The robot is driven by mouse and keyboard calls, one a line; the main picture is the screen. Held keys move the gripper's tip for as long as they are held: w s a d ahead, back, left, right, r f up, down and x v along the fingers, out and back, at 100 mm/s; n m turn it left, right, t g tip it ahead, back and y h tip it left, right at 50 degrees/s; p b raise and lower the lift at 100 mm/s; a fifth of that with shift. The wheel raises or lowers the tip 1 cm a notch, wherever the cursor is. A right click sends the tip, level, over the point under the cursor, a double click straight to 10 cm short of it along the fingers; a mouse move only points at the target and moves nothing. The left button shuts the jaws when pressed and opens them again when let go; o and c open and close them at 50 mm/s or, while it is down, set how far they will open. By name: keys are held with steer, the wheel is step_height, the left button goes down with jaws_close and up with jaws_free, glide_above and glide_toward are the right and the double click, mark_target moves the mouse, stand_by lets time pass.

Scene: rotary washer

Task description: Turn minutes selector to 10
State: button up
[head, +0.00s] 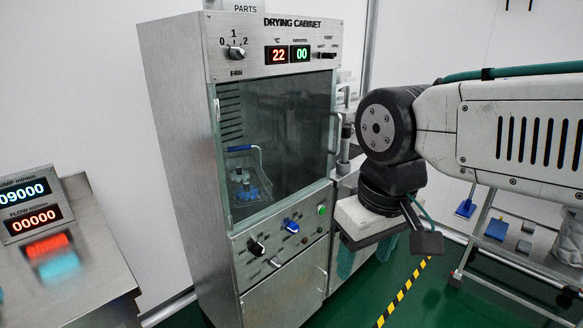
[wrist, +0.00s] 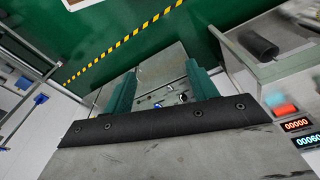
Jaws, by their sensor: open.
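The drying cabinet (head: 180,150) stands in the middle of the head view, with its glass door closed. Its top panel has a red display reading 22 and a green minutes display (head: 300,53) reading 00. The lower panel carries a black knob (head: 257,248), a blue knob (head: 291,226) and a green button (head: 321,210). Their labels are too small to read, so I cannot tell which knob is the minutes selector. My gripper (head: 366,262) is open and empty, right of the panel and apart from it. In the wrist view, the panel with a blue knob (wrist: 183,97) shows between the teal fingers (wrist: 160,72).
A fan knob (head: 235,52) sits on the top panel. A steel bench with a pump display (head: 36,221) stands at left. A trolley (head: 500,235) with blue items is at right. Yellow-black tape (head: 402,292) crosses the green floor, which is clear in front of the cabinet.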

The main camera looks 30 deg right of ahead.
steer(key=w+d+f+m+g, duration=0.1)
steer(key=w+d+f+g, duration=0.25)
steer(key=f, duration=0.35)
steer(key=n+t+y, duration=0.3)
steer(key=n+t, duration=1.1)
steer(key=t, duration=0.6)
glide_toward(297, 231)
steer(key=w, duration=0.3)
steer(key=w+a, duration=0.1)
steer(key=w, duration=0.5)
steer(key=shift+a, duration=0.35)
